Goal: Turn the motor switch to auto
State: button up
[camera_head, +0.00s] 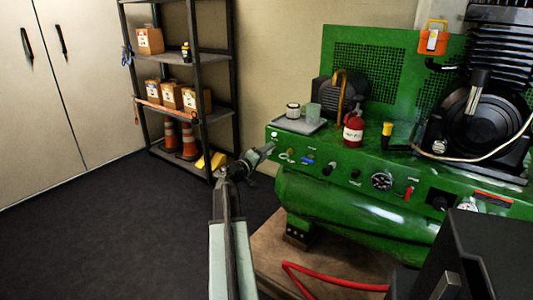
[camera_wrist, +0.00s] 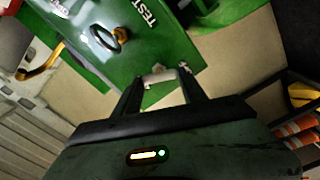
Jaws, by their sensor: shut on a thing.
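The green compressor panel (camera_head: 345,172) carries a row of small controls along its front. My gripper (camera_head: 268,150) is at the left end of this panel. In the wrist view, my gripper (camera_wrist: 160,82) has its two fingers on either side of a small pale knob (camera_wrist: 157,74) at the edge of the green panel and is shut on it. The knob seems to be the motor switch, but no auto mark is readable and its setting cannot be told. The word TEST (camera_wrist: 147,20) shows on the panel, near a dark and gold ring (camera_wrist: 113,40).
A red bottle (camera_head: 353,130) and a grey tray (camera_head: 299,124) with small containers stand on the compressor top. A black shelf (camera_head: 207,113) with boxes and cones stands behind at left. A red hose (camera_head: 330,279) lies below. The dark floor at left is clear.

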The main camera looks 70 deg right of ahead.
jog(key=n, duration=0.5)
jog(key=shift+f, duration=0.15)
dwell(0.5)
jog(key=o, duration=1.4)
jog(key=shift+c, duration=0.2)
jog(key=v, duration=0.8)
